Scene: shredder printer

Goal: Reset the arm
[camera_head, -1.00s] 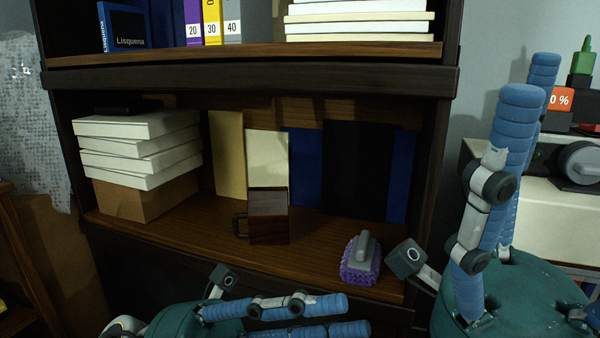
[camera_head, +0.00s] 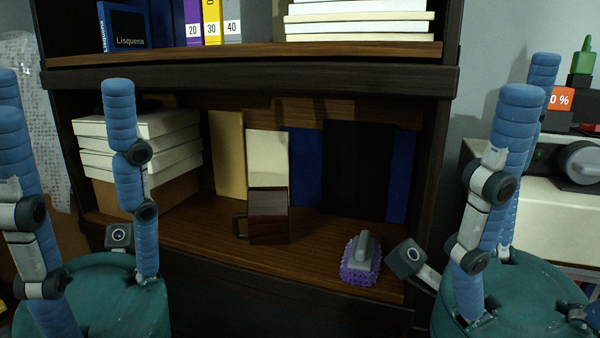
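My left gripper (camera_head: 62,105) is upright at the left edge in the head view. Its blue ribbed fingers point up, spread wide apart with nothing between them, above a teal palm. My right gripper (camera_head: 531,92) is upright at the right edge. Its blue fingers also point up over a teal palm, and I see nothing held in them. One finger overlaps another in the picture. Both grippers are in front of the shelf unit, and the left one hides part of its left side.
The shelf (camera_head: 220,240) holds a dark box with a handle (camera_head: 268,218), a purple-bristled brush (camera_head: 361,262), stacked white boxes (camera_head: 165,143) and upright folders (camera_head: 353,170). A beige machine (camera_head: 560,215) stands at the right. Room between the grippers is clear.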

